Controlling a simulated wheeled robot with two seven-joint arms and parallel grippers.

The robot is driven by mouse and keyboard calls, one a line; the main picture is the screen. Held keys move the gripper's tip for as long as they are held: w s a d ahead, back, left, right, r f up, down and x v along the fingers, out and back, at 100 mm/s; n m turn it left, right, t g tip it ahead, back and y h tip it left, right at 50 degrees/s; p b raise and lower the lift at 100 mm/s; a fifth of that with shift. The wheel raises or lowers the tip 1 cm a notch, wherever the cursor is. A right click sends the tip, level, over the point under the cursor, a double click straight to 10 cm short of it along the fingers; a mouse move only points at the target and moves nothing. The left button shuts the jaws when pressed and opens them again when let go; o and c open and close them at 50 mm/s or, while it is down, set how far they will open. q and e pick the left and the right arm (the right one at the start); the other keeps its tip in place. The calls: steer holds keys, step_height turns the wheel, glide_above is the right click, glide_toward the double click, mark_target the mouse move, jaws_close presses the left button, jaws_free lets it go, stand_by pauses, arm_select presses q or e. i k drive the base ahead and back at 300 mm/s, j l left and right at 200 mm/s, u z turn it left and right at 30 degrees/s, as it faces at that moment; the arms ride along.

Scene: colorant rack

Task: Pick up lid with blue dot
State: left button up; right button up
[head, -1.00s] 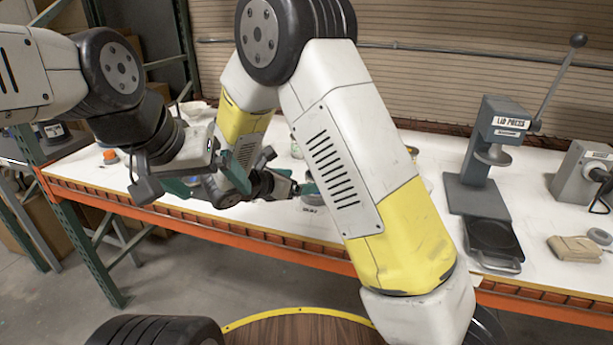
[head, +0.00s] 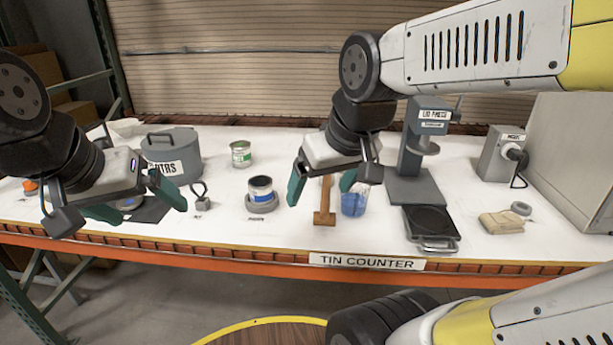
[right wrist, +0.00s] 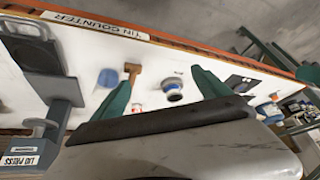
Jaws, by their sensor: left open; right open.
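A small round disc with blue on it (head: 130,203), perhaps the lid, lies by a dark mat (head: 152,211) at the left of the counter. My left gripper partly hides it, and I cannot make out a dot. My left gripper (head: 140,204) is open, with its green fingers over the disc and mat; I cannot tell whether they touch. My right gripper (head: 323,184) is open and empty above the counter's middle, near a brown wooden tool (head: 325,205). Its green fingers also show in the right wrist view (right wrist: 162,91).
An open tin with a blue label (head: 261,190) stands on a grey base. A grey pot (head: 172,152), a green-labelled tin (head: 241,154), a blue-filled cup (head: 353,204) and a lid press (head: 422,150) stand around. The counter's front edge (head: 200,253) is orange.

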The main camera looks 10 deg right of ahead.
mark_target(132, 203)
steer(key=u, duration=0.85)
